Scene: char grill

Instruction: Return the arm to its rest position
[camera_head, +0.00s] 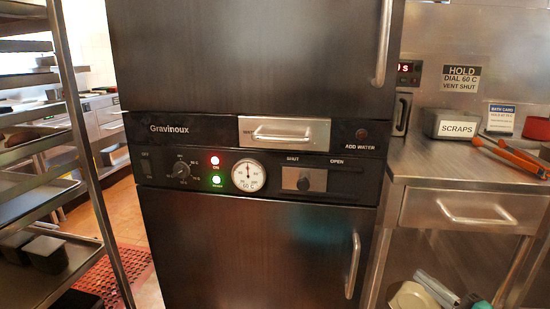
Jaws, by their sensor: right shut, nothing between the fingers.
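Neither of my grippers nor my arms can be made out in the head view. In front of me stands a dark holding cabinet marked Gravinoux, with a control panel (270,160) across its middle. Its upper door (240,60) and lower door (255,245) look shut. The panel has a dial gauge (248,175), a black knob (181,170), a lit red lamp and a lit green lamp. A vent slider (304,182) sits between the words SHUT and OPEN, nearer SHUT. A metal drawer with a handle (284,133) is above it.
A steel counter (430,170) at right bears a scraps box (452,123) and orange tong-like tools (515,156). Its drawer (475,212) is shut. A tray rack (95,190) stands at left, with a red floor mat (120,269) beyond.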

